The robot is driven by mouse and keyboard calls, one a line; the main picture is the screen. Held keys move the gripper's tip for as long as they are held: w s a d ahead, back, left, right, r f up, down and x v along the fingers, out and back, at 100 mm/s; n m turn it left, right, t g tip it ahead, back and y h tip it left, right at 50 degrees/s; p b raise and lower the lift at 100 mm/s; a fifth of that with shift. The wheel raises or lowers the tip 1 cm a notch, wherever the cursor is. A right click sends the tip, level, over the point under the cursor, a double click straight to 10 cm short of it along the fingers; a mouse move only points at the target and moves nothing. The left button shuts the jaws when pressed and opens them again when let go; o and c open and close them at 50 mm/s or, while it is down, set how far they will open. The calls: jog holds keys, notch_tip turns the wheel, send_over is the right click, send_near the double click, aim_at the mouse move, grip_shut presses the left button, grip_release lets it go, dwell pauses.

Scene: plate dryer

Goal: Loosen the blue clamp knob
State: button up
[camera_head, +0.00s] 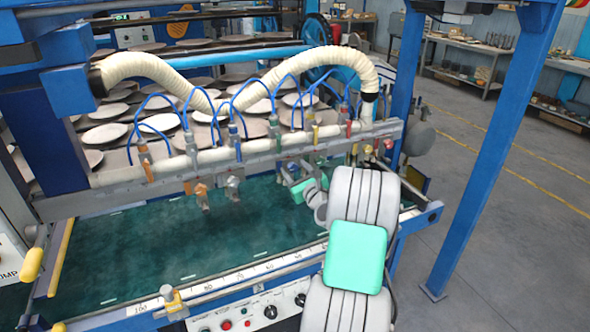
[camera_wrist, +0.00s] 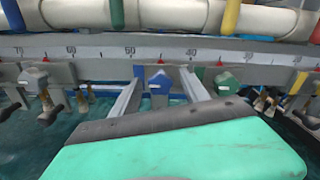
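The blue clamp knob (camera_wrist: 158,82) hangs from the front of the scaled rail (camera_wrist: 110,52) near the middle of the wrist view. My gripper (camera_wrist: 161,72) is open, with its two metal fingers reaching to either side of the knob. A gap shows between the knob and each finger, so I see no contact. In the head view my gripper (camera_head: 291,172) is at the rail, small and partly hidden by my arm. I cannot make out the blue knob clearly there.
A green knob (camera_wrist: 228,84) is just right of my right finger. A grey knob (camera_wrist: 38,82) hangs farther left. Hoses and coloured tubes run above the rail (camera_head: 110,193). The green bed (camera_head: 120,260) below is clear.

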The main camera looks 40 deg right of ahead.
grip_shut()
dwell(0.3)
jog(key=shift+f+n+b, duration=0.1)
jog(key=shift+n+b, duration=0.3)
jog(key=shift+b, duration=0.1)
jog(key=n+b, duration=0.3)
jog(key=n, duration=0.1)
jog(key=shift+f+b, duration=0.15)
jog(key=shift+b, duration=0.25)
jog(key=n+b, duration=0.5)
jog(key=shift+a+f+b, duration=0.1)
jog(key=shift+f+b, duration=0.05)
jog(key=shift+b, duration=0.2)
jog(key=n+b, duration=0.8)
jog(key=b, duration=0.2)
jog(key=shift+f+n, duration=0.15)
jog(key=shift+n, duration=0.15)
jog(key=n+b, duration=0.4)
jog(key=shift+b, duration=0.4)
jog(key=shift+r+n+b, duration=0.2)
jog(key=shift+n+b, duration=0.25)
jog(key=shift+n, duration=0.25)
